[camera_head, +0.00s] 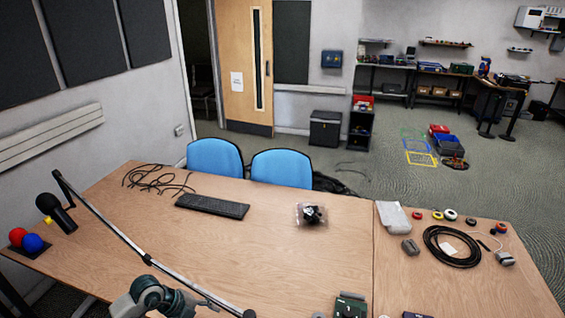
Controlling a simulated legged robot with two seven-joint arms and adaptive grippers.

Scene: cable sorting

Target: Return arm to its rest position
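Part of an arm, grey and white with dark teal sections, shows at the bottom edge, left of centre; it looks like a link of mine. No gripper fingers show on it. My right arm and gripper are outside the picture. A coiled black cable (452,247) lies on the right-hand table, and a loose tangle of black cable (155,180) lies at the back left of the left-hand table.
A thin microphone boom (125,235) slants across the left-hand table (260,255). A keyboard (212,206), a clear bag with black parts (311,214) and a green board (350,306) lie there. Blue chairs (215,157) stand behind. The middle of the table is clear.

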